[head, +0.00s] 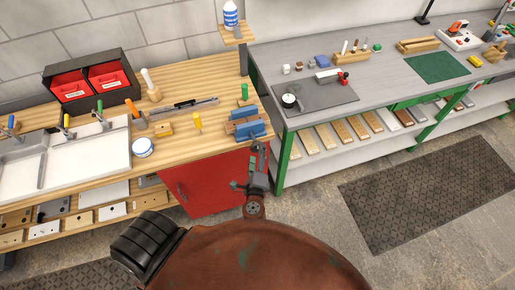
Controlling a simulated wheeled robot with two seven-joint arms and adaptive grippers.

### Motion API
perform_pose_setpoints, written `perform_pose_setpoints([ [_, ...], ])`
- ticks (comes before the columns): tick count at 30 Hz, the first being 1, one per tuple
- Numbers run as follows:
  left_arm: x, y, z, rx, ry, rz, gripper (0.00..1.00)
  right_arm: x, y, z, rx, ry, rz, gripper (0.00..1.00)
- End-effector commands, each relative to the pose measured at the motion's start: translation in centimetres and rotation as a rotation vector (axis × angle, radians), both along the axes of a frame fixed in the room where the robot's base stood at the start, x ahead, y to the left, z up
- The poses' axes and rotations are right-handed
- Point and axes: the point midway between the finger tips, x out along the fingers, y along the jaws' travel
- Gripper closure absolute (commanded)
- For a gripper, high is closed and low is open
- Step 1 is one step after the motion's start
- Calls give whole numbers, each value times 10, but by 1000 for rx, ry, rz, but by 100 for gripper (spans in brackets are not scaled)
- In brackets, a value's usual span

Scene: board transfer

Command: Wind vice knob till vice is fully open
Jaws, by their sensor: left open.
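The vice (247,131), with blue jaws, sits at the front right edge of the wooden workbench. A tan, wood-like strip shows between its blue parts. My left gripper (258,149) is open, just in front of and below the vice, beside the bench's red cabinet. The vice knob cannot be made out; the gripper covers the area at the vice's front. I cannot tell whether the gripper touches the knob. How far the jaws stand apart is too small to judge. My right gripper is not in view.
A post with a small shelf (237,34) rises behind. A grey bench (385,85) stands right; floor in front is open.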

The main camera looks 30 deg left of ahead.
Motion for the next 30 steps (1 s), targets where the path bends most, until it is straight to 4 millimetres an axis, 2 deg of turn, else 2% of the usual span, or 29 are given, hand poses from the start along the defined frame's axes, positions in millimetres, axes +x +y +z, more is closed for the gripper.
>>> perform_pose_setpoints([
  [1,-11,-6,1,-2,2,1,41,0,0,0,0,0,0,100],
  [6,-39,-21,7,-2,2,1,41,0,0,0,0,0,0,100],
  [12,-59,-33,11,0,1,0,41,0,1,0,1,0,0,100],
  [30,-64,-36,13,0,0,1,41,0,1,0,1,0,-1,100],
])
